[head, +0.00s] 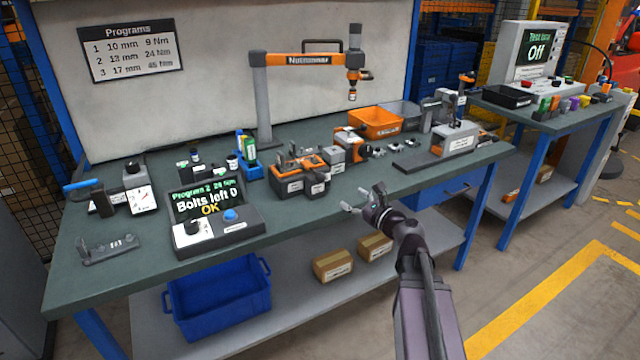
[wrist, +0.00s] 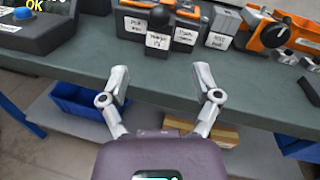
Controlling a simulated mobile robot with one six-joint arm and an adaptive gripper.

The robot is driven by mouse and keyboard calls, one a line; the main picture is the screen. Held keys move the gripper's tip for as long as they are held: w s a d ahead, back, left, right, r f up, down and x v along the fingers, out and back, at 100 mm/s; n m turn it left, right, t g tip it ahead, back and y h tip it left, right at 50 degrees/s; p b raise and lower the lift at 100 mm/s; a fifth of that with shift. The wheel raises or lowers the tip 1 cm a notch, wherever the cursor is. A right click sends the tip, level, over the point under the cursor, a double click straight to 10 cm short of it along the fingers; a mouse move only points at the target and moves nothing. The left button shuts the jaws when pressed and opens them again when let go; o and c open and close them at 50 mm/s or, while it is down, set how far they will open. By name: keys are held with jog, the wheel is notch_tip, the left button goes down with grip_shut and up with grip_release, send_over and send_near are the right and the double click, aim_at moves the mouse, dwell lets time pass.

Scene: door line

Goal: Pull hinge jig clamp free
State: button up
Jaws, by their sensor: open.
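My gripper (head: 362,200) is open and empty at the front edge of the workbench; in the wrist view its two fingers (wrist: 160,75) stand apart, with the bench edge beyond them. I cannot read which thing is the hinge jig clamp. An orange and grey fixture with a black knob (wrist: 276,36) stands to the right in the wrist view; it also shows on the bench in the head view (head: 350,140). A grey block fixture (head: 456,139) with a white label and an upright dark handle stands on a dark plate further right. My gripper touches neither.
An orange bin (head: 376,123) is further back. A control box (head: 215,225) reads "Bolts left 0 OK". A nutrunner (head: 352,75) hangs above. The bench front (head: 350,195) is clear; a blue crate (head: 218,298) is below.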

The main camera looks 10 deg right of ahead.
aim_at(321, 178)
jog(key=shift+w, duration=0.1)
jog(key=x, duration=1.3)
jog(key=shift+w+a, duration=0.25)
jog(key=shift+a, duration=0.05)
